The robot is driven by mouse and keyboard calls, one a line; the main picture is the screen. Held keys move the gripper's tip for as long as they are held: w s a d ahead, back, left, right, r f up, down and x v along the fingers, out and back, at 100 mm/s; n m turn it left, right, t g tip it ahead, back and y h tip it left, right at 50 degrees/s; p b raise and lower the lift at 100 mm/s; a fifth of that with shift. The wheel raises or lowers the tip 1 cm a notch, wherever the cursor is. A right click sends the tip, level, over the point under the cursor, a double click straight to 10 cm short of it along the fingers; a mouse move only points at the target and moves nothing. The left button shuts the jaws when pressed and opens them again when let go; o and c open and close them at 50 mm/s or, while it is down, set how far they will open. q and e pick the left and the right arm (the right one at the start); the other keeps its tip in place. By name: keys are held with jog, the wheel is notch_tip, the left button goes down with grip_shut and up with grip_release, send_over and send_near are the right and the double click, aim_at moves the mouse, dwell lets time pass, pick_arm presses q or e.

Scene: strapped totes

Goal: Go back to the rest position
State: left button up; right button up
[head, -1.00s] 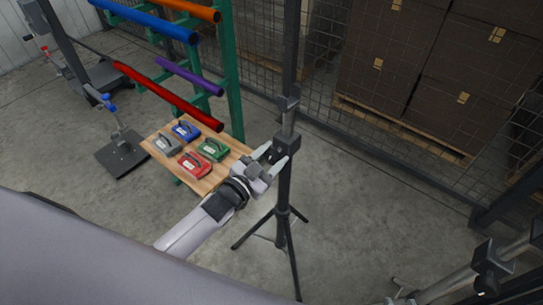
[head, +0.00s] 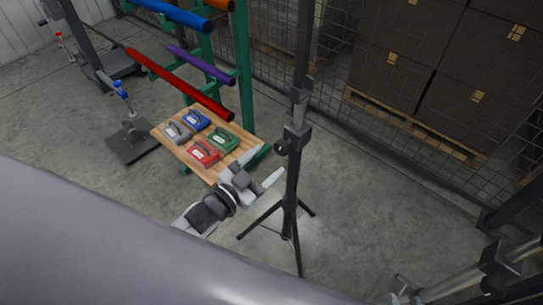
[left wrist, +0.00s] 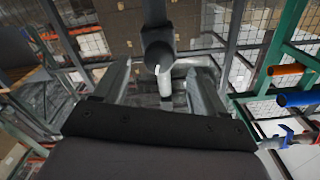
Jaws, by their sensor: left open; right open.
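My left gripper (head: 268,166) is open and empty in the head view, just left of a black tripod stand (head: 291,190). Its pale fingers point up and right, and I see no contact with the stand. In the left wrist view the two spread fingers of the left gripper (left wrist: 161,82) frame a dark post with a round knob (left wrist: 158,56) beyond them. Nothing is held between the fingers. My right gripper is not in view.
A wooden board (head: 221,173) holds grey, blue, red and green cases, left of the gripper. A green rack (head: 243,70) carries coloured bars. Stacked brown cartons (head: 480,85) stand behind mesh. Clamp stands are at lower right (head: 497,262) and left (head: 130,140).

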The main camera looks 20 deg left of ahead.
pick_arm(q)
jog(key=shift+s+a, duration=0.1)
jog(key=shift+s, duration=0.15)
dwell(0.3)
jog(key=s+f+n+g+y, duration=0.2)
jog(key=s+f+g, duration=0.1)
jog(key=s, duration=0.5)
jog(key=s+a+f+n+g+y, duration=0.1)
jog(key=s+f+n+g+y, duration=0.1)
jog(key=s+f, duration=0.3)
jog(key=s+n+g, duration=0.1)
jog(key=s, duration=0.3)
jog(key=shift+a+f+g, duration=0.3)
jog(key=shift+f, duration=0.05)
